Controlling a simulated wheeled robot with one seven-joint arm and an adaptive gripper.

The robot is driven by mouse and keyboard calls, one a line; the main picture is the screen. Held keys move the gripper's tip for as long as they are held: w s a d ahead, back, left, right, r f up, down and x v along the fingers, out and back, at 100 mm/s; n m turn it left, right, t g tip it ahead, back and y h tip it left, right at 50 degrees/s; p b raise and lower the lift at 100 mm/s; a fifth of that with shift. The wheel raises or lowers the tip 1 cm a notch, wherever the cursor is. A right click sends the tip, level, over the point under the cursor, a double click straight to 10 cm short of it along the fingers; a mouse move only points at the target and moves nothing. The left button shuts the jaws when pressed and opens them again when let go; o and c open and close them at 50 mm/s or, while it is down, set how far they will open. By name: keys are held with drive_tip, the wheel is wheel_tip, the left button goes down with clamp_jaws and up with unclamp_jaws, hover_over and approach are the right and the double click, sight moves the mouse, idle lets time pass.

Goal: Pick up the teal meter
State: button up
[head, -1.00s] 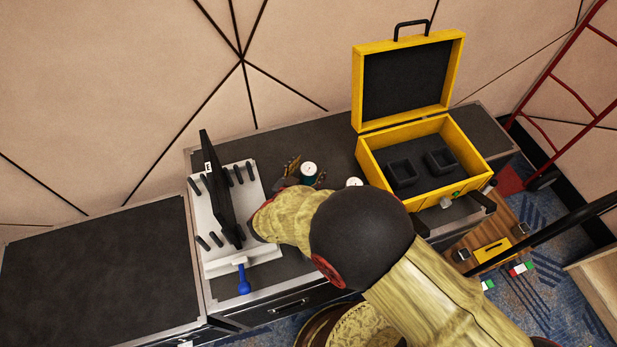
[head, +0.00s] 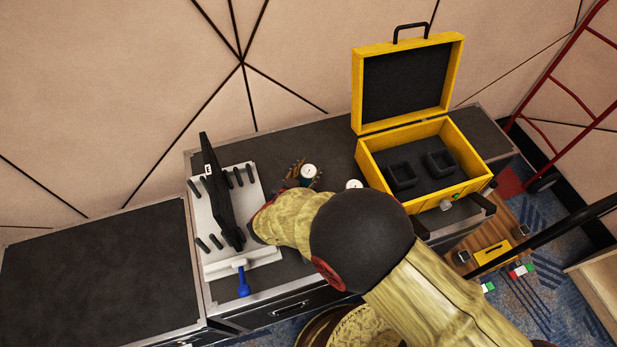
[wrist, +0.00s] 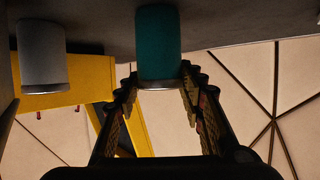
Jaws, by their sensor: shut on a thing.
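The teal meter (wrist: 158,45) is a short upright cylinder with a pale, silver-rimmed end. In the head view its round white top (head: 308,170) shows on the dark case top, with its lower side partly hidden. My gripper (wrist: 157,82) has one finger on each side of it and is shut on it. In the head view my gripper (head: 305,177) is mostly hidden behind my arm. I see no clear gap between the meter and the case top.
A second, grey-white meter (wrist: 41,55) stands close by; its white top (head: 354,184) peeks past my arm. An open yellow case (head: 368,160) with two foam sockets stands to the right. A white pegged stand (head: 215,255) holding a black panel (head: 218,190) is to the left.

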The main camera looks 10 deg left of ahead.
drive_tip(key=shift+c, duration=1)
drive_tip(key=shift+r, duration=0.1)
